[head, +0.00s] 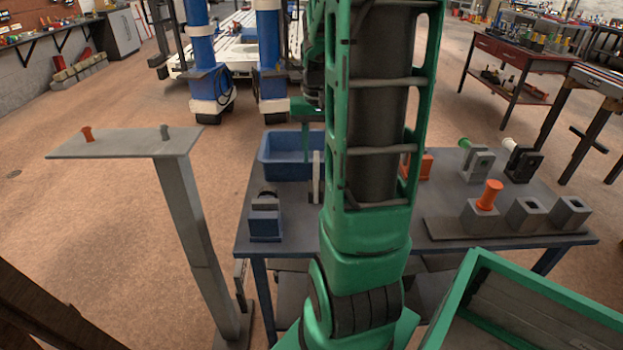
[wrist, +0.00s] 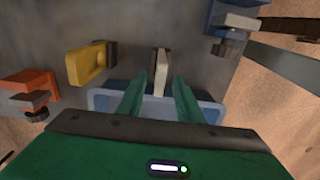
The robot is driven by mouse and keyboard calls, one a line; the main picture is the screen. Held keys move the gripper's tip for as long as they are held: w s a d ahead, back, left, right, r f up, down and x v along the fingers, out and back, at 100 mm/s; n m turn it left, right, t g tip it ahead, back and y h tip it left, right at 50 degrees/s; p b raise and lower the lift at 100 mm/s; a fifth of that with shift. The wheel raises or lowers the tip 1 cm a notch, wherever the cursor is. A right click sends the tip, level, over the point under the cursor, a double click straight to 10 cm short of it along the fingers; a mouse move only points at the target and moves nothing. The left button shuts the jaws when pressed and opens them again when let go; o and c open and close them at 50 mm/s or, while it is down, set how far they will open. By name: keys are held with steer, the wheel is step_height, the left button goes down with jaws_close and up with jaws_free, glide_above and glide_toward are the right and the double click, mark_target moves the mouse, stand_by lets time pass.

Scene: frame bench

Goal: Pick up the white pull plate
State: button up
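The white pull plate (head: 316,178) stands upright as a thin pale slab on the blue-grey bench, just right of the blue bin, partly beside my arm in the head view. In the wrist view the white pull plate (wrist: 161,68) shows end-on at the middle. My gripper (wrist: 157,80) is open, with one green finger on each side of the plate's line and a gap on both sides. I cannot tell how far the fingertips are above it. My arm hides much of the bench middle in the head view.
The blue bin (head: 283,160) lies close by. A blue clamp-like block (head: 265,220) stands at the bench's front left. A yellow piece (wrist: 91,63) and an orange fixture (wrist: 30,92) sit beside the plate. Grey socket blocks (head: 525,214) stand at the right.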

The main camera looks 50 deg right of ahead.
mark_target(316, 166)
steer(key=shift+f, duration=2.35)
jaws_close()
